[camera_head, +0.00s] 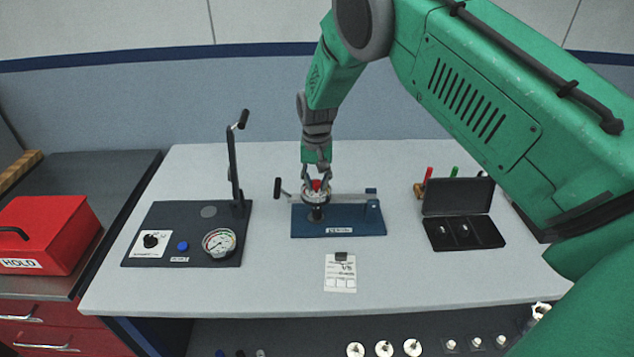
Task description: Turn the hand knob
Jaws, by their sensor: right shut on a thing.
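My right gripper (317,186) points straight down over a blue fixture (355,226) in the middle of the table. Its fingers are shut on a small round part with red and pale metal (318,194) at the top of the fixture. A lever with a black grip (278,188) sticks out to the left of the fixture. A black knob (150,241) also sits on the dark panel at the left. My left gripper is not in view.
The dark panel (190,215) carries a gauge (219,242), a blue button (183,246) and a tall upright lever (234,165). An open black case (460,215) stands at the right. A paper card (340,274) lies in front. A red box (45,235) is at the far left.

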